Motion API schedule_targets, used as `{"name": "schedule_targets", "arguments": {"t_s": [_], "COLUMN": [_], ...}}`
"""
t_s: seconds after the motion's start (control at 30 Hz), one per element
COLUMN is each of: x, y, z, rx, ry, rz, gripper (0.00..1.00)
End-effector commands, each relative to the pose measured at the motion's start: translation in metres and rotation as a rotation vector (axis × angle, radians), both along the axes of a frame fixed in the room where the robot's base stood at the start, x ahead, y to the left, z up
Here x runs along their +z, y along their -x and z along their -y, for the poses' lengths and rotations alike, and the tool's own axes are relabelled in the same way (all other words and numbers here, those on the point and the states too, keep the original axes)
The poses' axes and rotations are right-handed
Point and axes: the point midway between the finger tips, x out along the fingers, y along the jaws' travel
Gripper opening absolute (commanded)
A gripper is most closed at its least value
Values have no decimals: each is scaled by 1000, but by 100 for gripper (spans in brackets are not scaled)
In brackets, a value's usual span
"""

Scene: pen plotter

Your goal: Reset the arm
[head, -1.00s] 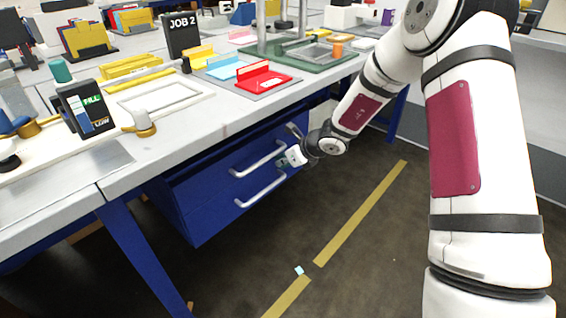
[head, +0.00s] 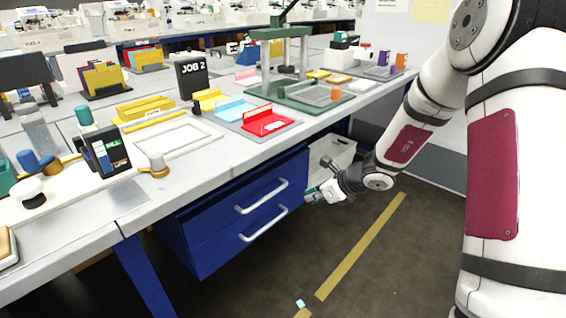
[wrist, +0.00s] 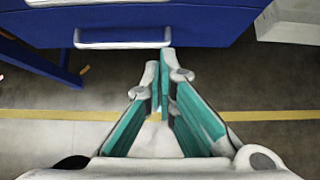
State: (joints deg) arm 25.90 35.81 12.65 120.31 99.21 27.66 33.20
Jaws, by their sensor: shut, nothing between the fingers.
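My gripper (head: 314,196) is to the right of the blue drawer unit (head: 200,250) under the bench, low and in front of its right end. In the wrist view my gripper (wrist: 164,66) has its teal-padded fingers together at the tips, with nothing between them. A white drawer handle (wrist: 122,38) lies beyond the fingertips in the wrist view, apart from them. In the head view the upper handle (head: 262,196) and lower handle (head: 263,224) are clear of my gripper.
The workbench (head: 225,140) holds a red tray (head: 268,122), a green press (head: 290,60) and a JOB 2 sign (head: 192,75). A light bin (head: 335,152) stands under the bench behind my wrist. Open floor with a yellow stripe (head: 360,250) lies in front.

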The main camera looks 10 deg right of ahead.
Motion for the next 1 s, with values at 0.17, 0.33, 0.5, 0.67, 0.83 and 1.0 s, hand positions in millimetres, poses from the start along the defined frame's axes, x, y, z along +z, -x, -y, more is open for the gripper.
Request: {"name": "schedule_targets", "arguments": {"t_s": [0.17, 0.33, 0.5, 0.67, 0.83, 1.0], "x": [27, 91, 146, 180, 201, 209], "y": [5, 37, 95, 163, 241, 317], "z": [-15, -57, -97, -119, -124, -109], "rx": [106, 413, 769, 1093, 1426, 1738], "ry": [41, 159, 296, 425, 564, 700], "rz": [60, 208, 344, 436, 492, 499], "gripper": [0, 0, 0, 0, 0, 0]}}
